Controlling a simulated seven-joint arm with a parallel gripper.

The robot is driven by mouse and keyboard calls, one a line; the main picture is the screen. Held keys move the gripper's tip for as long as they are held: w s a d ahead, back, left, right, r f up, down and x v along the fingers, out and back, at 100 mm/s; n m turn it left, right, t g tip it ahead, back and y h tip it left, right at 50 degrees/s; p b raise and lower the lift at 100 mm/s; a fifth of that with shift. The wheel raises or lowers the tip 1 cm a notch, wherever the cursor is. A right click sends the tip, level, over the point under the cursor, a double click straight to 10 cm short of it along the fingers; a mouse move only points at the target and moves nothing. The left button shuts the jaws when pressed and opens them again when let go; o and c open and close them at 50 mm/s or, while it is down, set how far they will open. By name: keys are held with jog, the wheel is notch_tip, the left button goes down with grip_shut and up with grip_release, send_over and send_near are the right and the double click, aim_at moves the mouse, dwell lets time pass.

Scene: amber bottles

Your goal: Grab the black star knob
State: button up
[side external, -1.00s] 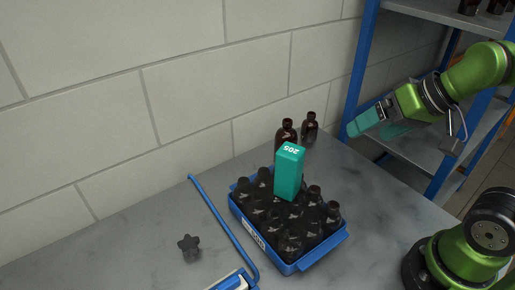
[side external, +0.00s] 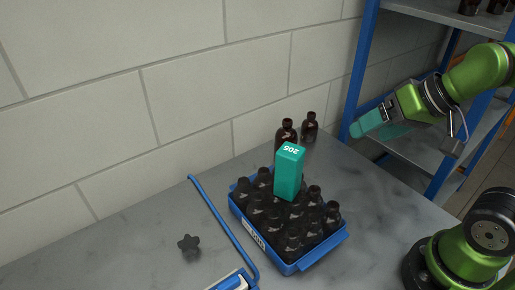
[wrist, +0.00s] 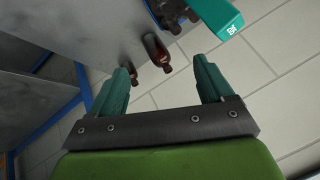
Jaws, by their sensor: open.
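The black star knob (side external: 188,244) stands on the grey table at the lower left of the side external view, left of a blue bar. It does not show in the wrist view. My gripper (side external: 372,124) is at the upper right of the side external view, raised above the table and far from the knob. In the wrist view its two teal fingers (wrist: 163,80) are spread apart with nothing between them.
A blue crate (side external: 318,258) of amber bottles stands mid-table, with a teal box (side external: 289,172) marked 205 upright among them. Two bottles (side external: 309,127) stand behind it by the wall. A blue bar (side external: 222,228) lies between knob and crate. A blue-framed shelf (side external: 358,70) stands right.

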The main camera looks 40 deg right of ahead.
jog(key=w+a+r+g, duration=0.3)
jog(key=w+a+r, duration=0.1)
jog(key=w+a, duration=0.45)
jog(key=n+g+h, duration=0.1)
jog(key=g+h, duration=0.1)
jog(key=g, duration=0.2)
send_over(189, 244)
notch_tip(189, 244, down, 22)
jog(key=shift+w+d+r, duration=0.15)
jog(key=shift+f, duration=3)
jog(key=c, duration=1.1)
